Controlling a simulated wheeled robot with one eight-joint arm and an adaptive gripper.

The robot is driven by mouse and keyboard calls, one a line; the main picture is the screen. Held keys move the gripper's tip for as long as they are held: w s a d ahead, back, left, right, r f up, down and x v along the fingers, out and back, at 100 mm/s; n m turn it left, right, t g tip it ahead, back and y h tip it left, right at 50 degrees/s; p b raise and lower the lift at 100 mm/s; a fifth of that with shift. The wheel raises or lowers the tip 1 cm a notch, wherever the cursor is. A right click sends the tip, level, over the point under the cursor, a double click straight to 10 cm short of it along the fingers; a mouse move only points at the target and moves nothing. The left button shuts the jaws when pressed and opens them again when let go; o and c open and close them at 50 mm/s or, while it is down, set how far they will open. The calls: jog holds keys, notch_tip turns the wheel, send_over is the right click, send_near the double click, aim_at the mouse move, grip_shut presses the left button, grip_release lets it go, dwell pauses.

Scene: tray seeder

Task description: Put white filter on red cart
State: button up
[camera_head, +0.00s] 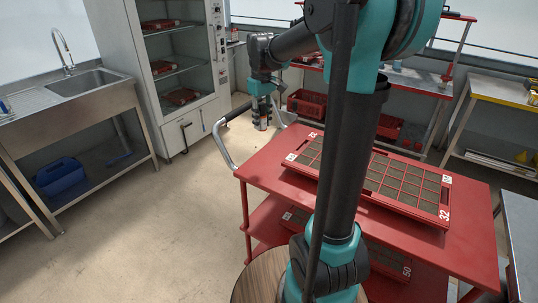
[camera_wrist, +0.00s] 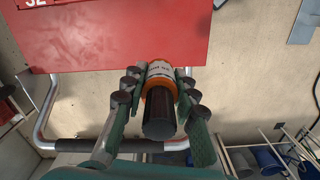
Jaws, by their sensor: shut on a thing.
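My gripper (camera_wrist: 160,88) is shut on a small cylinder (camera_wrist: 160,70) with a white lettered band, orange rings and a dark end. It is the only thing in view that could be the white filter. In the head view my gripper (camera_head: 262,101) hangs above the floor beyond the red cart's far left corner, by its handle, with the cylinder (camera_head: 263,124) pointing down. The red cart (camera_head: 262,172) stands at the right; its bare red top (camera_wrist: 120,45) fills the upper wrist view. The cylinder's tip overlaps the cart's edge there; its height is unclear.
A red seed tray (camera_head: 415,208) marked 32 covers much of the cart top, with a bare strip on the left. The cart's grey handle (camera_head: 222,148) juts out near my gripper. A sink bench (camera_head: 88,90) and glass-door cabinet (camera_head: 172,60) stand left and behind.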

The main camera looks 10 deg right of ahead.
aim_at(263, 162)
notch_tip(263, 162, down, 14)
jog(key=shift+f, duration=0.2)
dwell(0.4)
jog(key=o, duration=1.1)
jog(key=shift+f, duration=0.1)
notch_tip(263, 162, up, 12)
jog(key=shift+r, duration=0.15)
